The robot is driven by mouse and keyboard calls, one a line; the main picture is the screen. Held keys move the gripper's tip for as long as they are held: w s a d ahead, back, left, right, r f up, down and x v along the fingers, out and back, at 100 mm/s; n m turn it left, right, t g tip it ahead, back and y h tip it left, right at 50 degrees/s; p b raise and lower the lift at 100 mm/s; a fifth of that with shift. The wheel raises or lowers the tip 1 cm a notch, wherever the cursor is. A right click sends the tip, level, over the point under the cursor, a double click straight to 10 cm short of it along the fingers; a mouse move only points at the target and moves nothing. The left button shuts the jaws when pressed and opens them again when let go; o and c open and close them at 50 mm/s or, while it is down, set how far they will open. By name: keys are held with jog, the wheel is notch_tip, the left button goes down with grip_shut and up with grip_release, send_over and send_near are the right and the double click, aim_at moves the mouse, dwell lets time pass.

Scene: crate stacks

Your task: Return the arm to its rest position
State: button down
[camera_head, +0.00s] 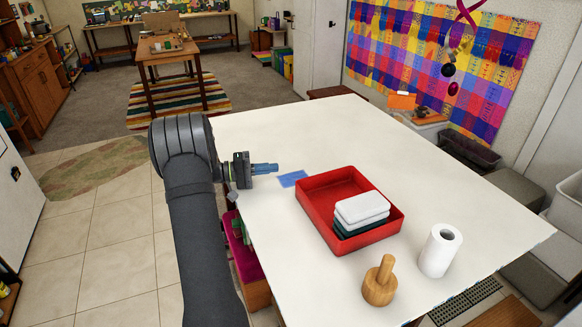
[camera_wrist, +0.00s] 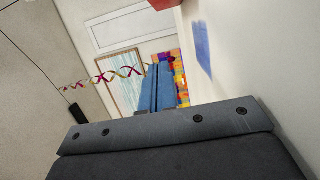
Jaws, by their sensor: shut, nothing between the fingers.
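My gripper (camera_head: 276,168) is above the left edge of the white table, pointing right. Its blue fingers are shut with nothing between them; they also show closed together in the wrist view (camera_wrist: 155,88). The arm reaches up from the bottom of the head view and bends at the elbow. A red crate (camera_head: 313,208) sits on the table to the right of the gripper and apart from it. It holds a stack with a white box (camera_head: 362,206) on top and dark green below.
A blue patch (camera_head: 292,179) lies on the table (camera_head: 300,125) just beyond the fingertips. A wooden pestle-shaped object (camera_head: 379,286) and a white paper roll (camera_head: 440,252) stand near the front right. The far part of the table is clear.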

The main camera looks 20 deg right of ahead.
jog(key=v, duration=0.8)
jog(key=shift+a, duration=0.25)
jog(key=x, duration=1.8)
jog(key=shift+w, duration=0.1)
jog(key=s+d, duration=0.2)
jog(key=shift+s, duration=1)
jog(key=shift+w, duration=0.15)
